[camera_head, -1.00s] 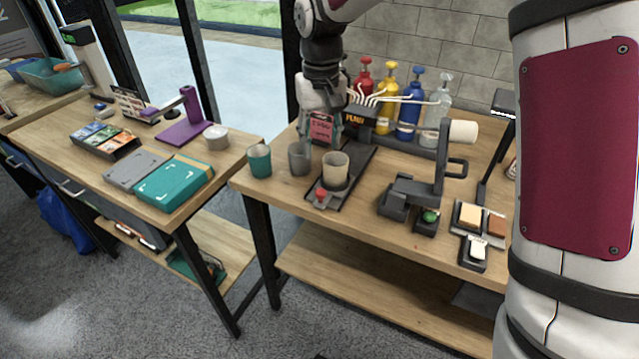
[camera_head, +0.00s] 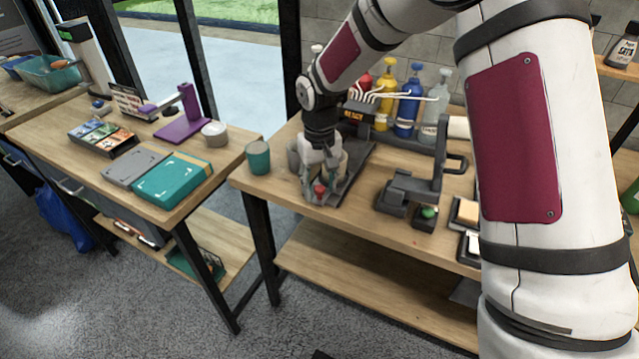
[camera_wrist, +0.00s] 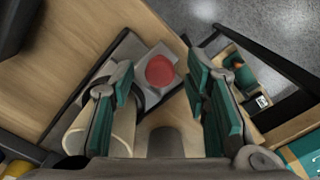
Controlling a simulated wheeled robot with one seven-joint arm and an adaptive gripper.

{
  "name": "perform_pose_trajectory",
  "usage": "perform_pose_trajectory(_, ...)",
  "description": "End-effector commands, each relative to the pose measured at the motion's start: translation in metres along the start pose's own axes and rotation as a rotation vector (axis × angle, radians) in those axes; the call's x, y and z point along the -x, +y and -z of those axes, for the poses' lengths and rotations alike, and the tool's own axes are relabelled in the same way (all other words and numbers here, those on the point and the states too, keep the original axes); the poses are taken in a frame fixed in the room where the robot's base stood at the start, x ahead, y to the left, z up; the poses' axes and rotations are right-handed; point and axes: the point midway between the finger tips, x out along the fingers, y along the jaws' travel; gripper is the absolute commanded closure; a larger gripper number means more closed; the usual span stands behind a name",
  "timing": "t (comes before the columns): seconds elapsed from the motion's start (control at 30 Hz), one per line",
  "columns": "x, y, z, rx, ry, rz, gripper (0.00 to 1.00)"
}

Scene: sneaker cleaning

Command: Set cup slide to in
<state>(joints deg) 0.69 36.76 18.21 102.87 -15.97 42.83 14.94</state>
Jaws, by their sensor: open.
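The cup slide is a dark rail (camera_head: 362,160) on the right bench with a red knob (camera_head: 320,190) at its near end. The red knob also shows in the wrist view (camera_wrist: 160,71), on a grey block (camera_wrist: 143,62). My gripper (camera_head: 322,181) points down over the near end of the slide, its jaws apart. In the wrist view my teal-padded fingers (camera_wrist: 158,66) stand on either side of the knob; I cannot tell whether they touch it. A beige cup (camera_wrist: 122,122) on the slide is partly behind my left finger. The gripper hides much of the slide in the head view.
A grey cup (camera_head: 294,157) and a teal cup (camera_head: 258,158) stand left of my gripper. A dark press-like stand (camera_head: 430,180) with a green button (camera_head: 429,212) is to the right. Several pump bottles (camera_head: 408,108) stand behind. The bench front edge is close by.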

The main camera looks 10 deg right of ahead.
Motion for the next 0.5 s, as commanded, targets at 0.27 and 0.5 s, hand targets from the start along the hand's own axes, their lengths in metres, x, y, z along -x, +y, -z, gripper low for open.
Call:
perform_pose_trajectory(0.27, -0.0002, 0.0, -0.0002, 0.0, -0.001, 0.0, 0.73)
perform_pose_trajectory(0.5, -0.0001, -0.0002, -0.0003, 0.0, -0.001, 0.0, 1.0)
